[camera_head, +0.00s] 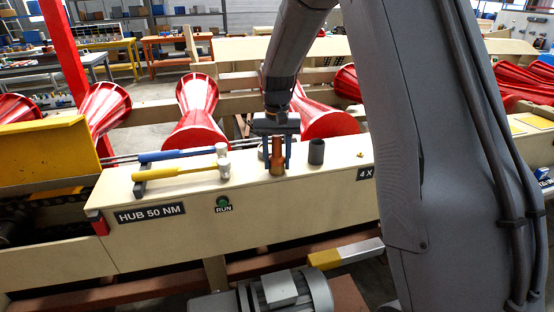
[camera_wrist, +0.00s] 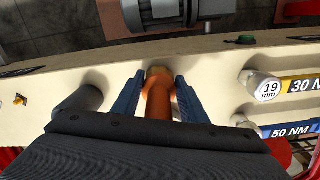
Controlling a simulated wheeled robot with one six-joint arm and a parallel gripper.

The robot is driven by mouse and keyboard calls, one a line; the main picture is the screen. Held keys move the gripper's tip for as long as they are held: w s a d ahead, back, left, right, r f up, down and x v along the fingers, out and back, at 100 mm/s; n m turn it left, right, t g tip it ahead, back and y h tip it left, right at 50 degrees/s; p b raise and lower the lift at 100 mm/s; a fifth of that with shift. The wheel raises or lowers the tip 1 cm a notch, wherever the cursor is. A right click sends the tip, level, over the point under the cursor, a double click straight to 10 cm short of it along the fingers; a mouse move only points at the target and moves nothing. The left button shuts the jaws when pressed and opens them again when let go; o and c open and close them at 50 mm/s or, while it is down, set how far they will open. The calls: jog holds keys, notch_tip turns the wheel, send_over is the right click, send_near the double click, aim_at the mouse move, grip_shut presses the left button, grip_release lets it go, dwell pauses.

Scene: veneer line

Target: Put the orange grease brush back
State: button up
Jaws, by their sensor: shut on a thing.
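The orange grease brush (camera_head: 277,158) stands roughly upright between the blue fingers of my gripper (camera_head: 277,153), over the cream beam top (camera_head: 325,178). In the wrist view my gripper (camera_wrist: 157,100) is shut on the orange brush (camera_wrist: 157,104), whose far end is tan. I cannot tell whether its lower end touches the beam. A dark grey cylindrical cup (camera_head: 316,151) stands just right of the brush, apart from it. In the wrist view the cup (camera_wrist: 78,103) is to the left, and its inside is hidden.
A yellow-handled wrench (camera_head: 165,171) and a blue-handled wrench (camera_head: 175,154) lie on the beam to the left. A small brass fitting (camera_wrist: 20,99) lies beyond the cup. Red rollers (camera_head: 195,115) are behind the beam, and a grey motor (camera_head: 285,292) is below its front.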

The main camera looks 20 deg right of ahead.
aim_at(277, 137)
jog(key=o, duration=1)
jog(key=shift+o, duration=0.2)
notch_tip(277, 137, up, 12)
jog(key=b, duration=0.4)
jog(key=s+f+n, duration=0.1)
jog(key=s+f, duration=0.7)
jog(key=s, duration=0.4)
jog(key=s+f+n+t, duration=0.1)
jog(key=s+f+n, duration=0.1)
jog(key=s+f, duration=0.6)
jog(key=s, duration=0.4)
jog(key=shift+s+t, duration=0.15)
jog(key=shift+t, duration=0.15)
jog(key=shift+f+b, duration=0.7)
jog(key=shift+f, duration=0.05)
